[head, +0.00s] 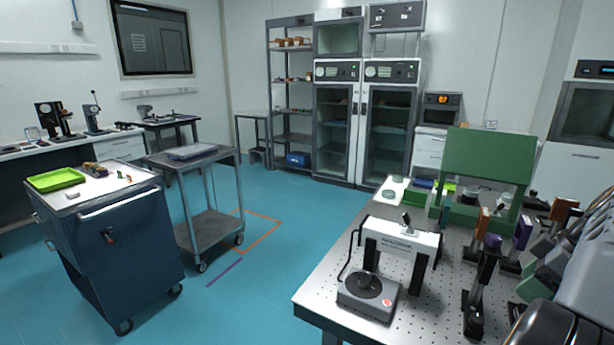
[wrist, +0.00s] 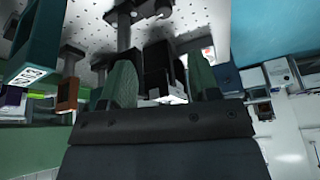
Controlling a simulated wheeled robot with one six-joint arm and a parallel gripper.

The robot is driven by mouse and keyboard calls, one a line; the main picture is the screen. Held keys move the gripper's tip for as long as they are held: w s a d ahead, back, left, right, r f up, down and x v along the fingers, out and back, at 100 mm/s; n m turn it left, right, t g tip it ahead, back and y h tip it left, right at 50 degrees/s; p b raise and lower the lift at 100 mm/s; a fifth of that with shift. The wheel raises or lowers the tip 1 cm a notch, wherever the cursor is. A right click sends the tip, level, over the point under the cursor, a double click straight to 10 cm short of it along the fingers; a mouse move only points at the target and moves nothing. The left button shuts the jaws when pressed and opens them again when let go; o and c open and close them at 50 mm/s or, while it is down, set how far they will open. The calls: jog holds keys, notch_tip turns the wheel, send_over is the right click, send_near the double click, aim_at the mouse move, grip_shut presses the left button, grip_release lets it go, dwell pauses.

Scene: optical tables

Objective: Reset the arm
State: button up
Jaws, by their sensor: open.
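My gripper (wrist: 162,82) shows in the wrist view with its two green-padded fingers spread apart. It is open. A dark block with a pale part (wrist: 170,92) shows between the fingers in the picture, but I see no contact and it seems to lie beyond them. My arm (head: 570,270) is folded at the right edge of the head view, beside the perforated optical table (head: 325,290).
On the table stand a white-and-black instrument (head: 403,243) with a grey round-topped base (head: 368,292), a green frame (head: 487,156) and several dark posts near my arm. A blue cart (head: 115,255) with a green tray (head: 56,179) and a grey trolley (head: 212,228) stand left. Blue floor between is clear.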

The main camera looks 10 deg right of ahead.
jog(key=w+a+f+m+g+h+p, duration=0.1)
jog(key=w+a+f+m+h+p, duration=0.3)
jog(key=a+m, duration=0.5)
jog(key=a+r+n+p, duration=0.1)
jog(key=a+p, duration=0.3)
jog(key=a, duration=0.7)
jog(key=s+a+r+n+t+y+p, duration=0.1)
jog(key=a+p, duration=0.4)
jog(key=a, duration=0.5)
jog(key=shift+a+r+n, duration=0.3)
jog(key=shift+a+r, duration=0.1)
jog(key=shift+r, duration=0.35)
jog(key=shift+s, duration=0.1)
